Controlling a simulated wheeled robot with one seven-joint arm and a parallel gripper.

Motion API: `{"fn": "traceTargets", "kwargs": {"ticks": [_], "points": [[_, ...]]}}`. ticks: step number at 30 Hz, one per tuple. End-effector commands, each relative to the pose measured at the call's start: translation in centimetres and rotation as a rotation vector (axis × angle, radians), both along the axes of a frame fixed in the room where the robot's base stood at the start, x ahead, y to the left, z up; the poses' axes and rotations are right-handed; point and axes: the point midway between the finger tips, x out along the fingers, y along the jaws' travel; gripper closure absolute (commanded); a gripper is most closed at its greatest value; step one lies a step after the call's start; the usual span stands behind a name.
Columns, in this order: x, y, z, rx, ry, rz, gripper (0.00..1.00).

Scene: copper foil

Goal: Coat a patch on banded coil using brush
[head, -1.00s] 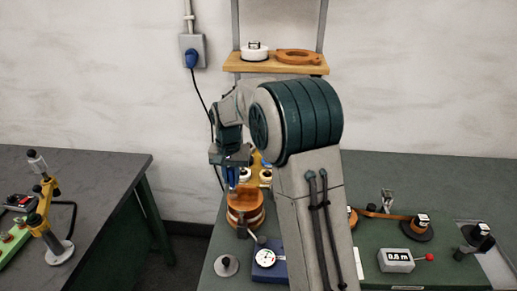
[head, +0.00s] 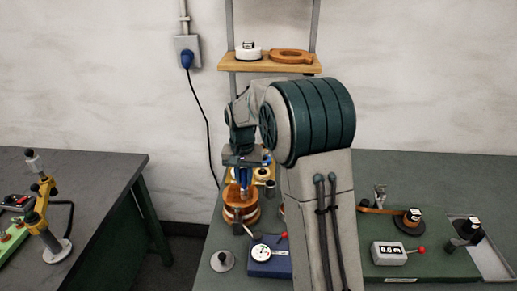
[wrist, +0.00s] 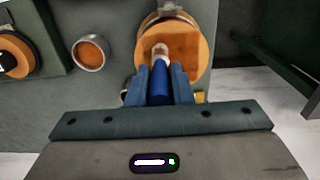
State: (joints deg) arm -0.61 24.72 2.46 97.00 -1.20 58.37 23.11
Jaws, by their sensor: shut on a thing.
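The banded coil (head: 240,212) is a copper-orange roll with a band around it, standing on the green bench left of my arm. In the wrist view the coil's round orange face (wrist: 189,35) is at top centre. My gripper (head: 244,172) is above the coil, and its fingers show in the wrist view (wrist: 160,82), shut on the blue handle of the brush (wrist: 159,76). The brush's pale tip (wrist: 160,50) overlaps the coil's face in the wrist view. I cannot tell whether it touches.
A blue box with a dial (head: 268,262) stands in front of the coil. A metal cup with orange contents (wrist: 90,54) is left of the coil in the wrist view. A wooden shelf (head: 270,67) is behind. A grey box with a display (head: 388,253) is at right.

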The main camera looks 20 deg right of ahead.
Motion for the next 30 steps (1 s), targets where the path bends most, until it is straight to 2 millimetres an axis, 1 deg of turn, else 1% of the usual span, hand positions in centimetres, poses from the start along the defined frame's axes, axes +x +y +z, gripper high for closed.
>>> {"fn": "traceTargets", "kwargs": {"ticks": [3, 10, 12, 14, 17, 30], "points": [[-0.1, -0.9, 0.0, 0.0, 0.0, 0.0, 1.0], [-0.3, -2.4, 0.0, 0.0, 0.0, 0.009, 1.0], [-0.3, -2.4, 0.8, 0.0, 0.0, 0.012, 1.0], [-0.2, -2.4, 2.4, 0.0, -0.005, 0.012, 1.0], [-0.3, -2.6, 3.0, 0.0, 0.0, 0.009, 1.0], [-0.3, -2.5, 7.0, -0.001, -0.002, 0.009, 1.0]]}}
